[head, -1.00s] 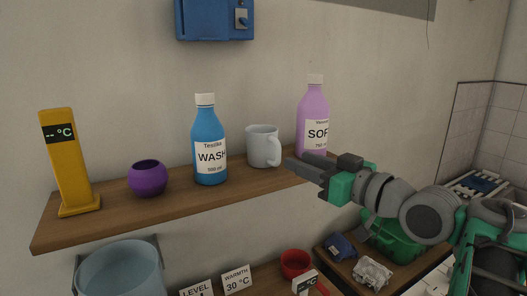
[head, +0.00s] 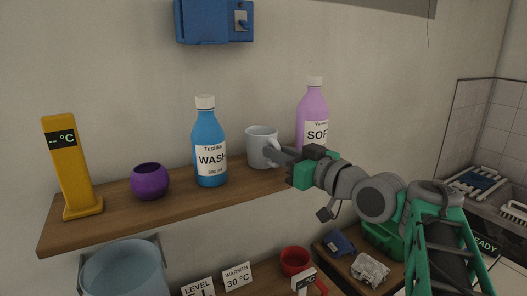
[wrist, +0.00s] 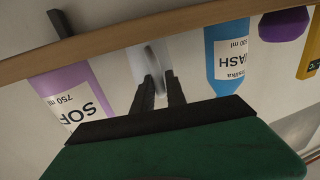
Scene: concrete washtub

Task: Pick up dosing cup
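A white cup with a handle (head: 259,146) stands upright on the wooden shelf between the blue and pink bottles. It is the likeliest dosing cup. My gripper (head: 272,153) reaches in from the right, fingertips at the cup's handle side. The cup also shows in the wrist view (wrist: 149,58), where the picture is upside down. There my gripper's two fingers (wrist: 159,82) are apart, with the handle seen edge-on at or between their tips. I cannot tell whether they touch it. A purple round cup (head: 150,181) stands farther left on the shelf.
A blue WASH bottle (head: 210,145) stands close left of the white cup, and a pink SOF bottle (head: 312,112) behind my gripper to the right. A yellow temperature display (head: 71,165) stands at the left end. A red cup (head: 295,261) sits below.

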